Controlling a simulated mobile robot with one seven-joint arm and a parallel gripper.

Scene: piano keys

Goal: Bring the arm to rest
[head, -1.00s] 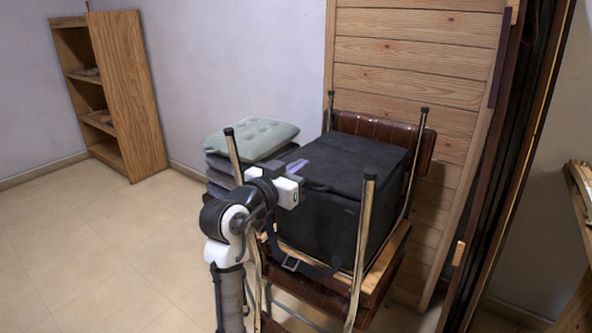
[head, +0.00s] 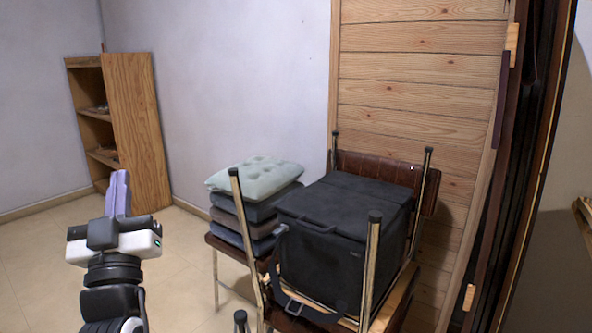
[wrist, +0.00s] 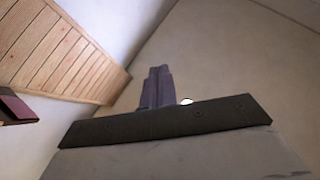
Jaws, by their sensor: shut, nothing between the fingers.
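My gripper (head: 118,192) stands upright at the left of the head view, its purple fingers pointing up and its white wrist body below them. The fingers are together and empty. My gripper is apart from the furniture, over open floor as seen in the picture. In the wrist view the fingers (wrist: 157,88) show closed together in front of a blank wall or ceiling surface. No piano keys are visible.
Upturned stacked chairs (head: 368,270) hold a black bag (head: 340,240). Cushions (head: 255,178) are piled beside them. A wooden shelf (head: 138,135) stands at the back left. Wooden panelling (head: 420,90) is behind the chairs. Tiled floor (head: 40,260) is clear at left.

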